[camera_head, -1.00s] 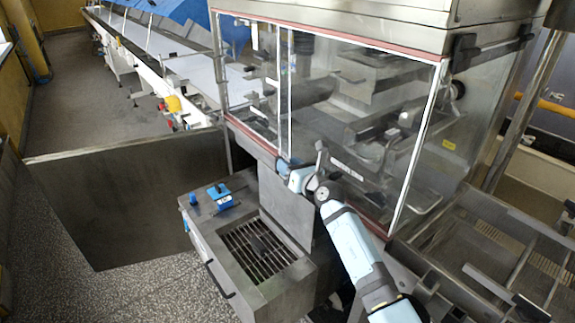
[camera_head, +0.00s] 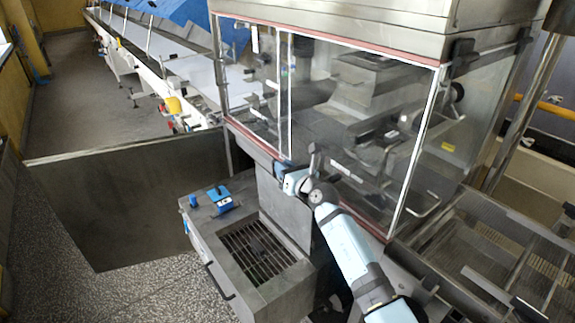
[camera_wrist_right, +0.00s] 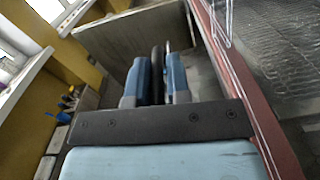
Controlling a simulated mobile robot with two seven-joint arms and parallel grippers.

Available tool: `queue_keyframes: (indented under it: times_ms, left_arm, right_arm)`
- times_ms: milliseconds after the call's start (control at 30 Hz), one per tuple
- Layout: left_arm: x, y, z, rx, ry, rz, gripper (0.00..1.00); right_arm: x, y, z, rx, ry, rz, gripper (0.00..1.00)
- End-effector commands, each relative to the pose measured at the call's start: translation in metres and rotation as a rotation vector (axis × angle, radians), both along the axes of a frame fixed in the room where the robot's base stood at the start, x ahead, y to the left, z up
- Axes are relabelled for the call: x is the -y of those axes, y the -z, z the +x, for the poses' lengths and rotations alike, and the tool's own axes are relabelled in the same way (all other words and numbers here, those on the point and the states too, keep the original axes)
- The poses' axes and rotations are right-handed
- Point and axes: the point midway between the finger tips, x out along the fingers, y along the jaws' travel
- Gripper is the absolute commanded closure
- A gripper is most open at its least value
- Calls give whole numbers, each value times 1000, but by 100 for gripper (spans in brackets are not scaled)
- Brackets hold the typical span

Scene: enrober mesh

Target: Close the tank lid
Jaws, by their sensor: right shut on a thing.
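The tank (camera_head: 275,290) is a grey steel box with a dark slatted grate (camera_head: 258,250) in its top, at the lower centre of the head view. Its lid (camera_head: 282,212) appears to be the grey plate standing steeply raised along the tank's back right side. The grate is uncovered. My right gripper (camera_head: 279,172) is at the upper edge of this plate. In the right wrist view its two blue fingers (camera_wrist_right: 156,75) are closed on a thin dark piece, apparently the lid's edge or handle. The exact contact is partly hidden. My left gripper is out of view.
The clear-panelled machine housing (camera_head: 345,125) stands close behind the gripper and lid. A blue fitting (camera_head: 221,197) sits on the tank's left top, and a black handle (camera_head: 219,281) is on its front. A wire-mesh conveyor (camera_head: 500,255) lies right. The floor at left is free.

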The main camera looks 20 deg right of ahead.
Motion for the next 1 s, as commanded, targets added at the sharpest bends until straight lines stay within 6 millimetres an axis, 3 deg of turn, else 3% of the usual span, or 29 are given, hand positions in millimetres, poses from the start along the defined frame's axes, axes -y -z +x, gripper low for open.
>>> queue_keyframes:
  times_ms: [267, 467, 600, 1000]
  left_arm:
    - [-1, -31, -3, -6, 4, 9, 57]
    - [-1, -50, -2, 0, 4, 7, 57]
    - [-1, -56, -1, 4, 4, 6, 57]
    - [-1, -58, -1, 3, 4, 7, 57]
  right_arm:
    - [-49, -1, -13, 14, -5, -67, 100]
    - [-85, 13, -23, 13, -4, -67, 100]
    - [-107, 25, -29, 36, -4, -156, 100]
    - [-137, 46, -38, 45, -3, -192, 100]
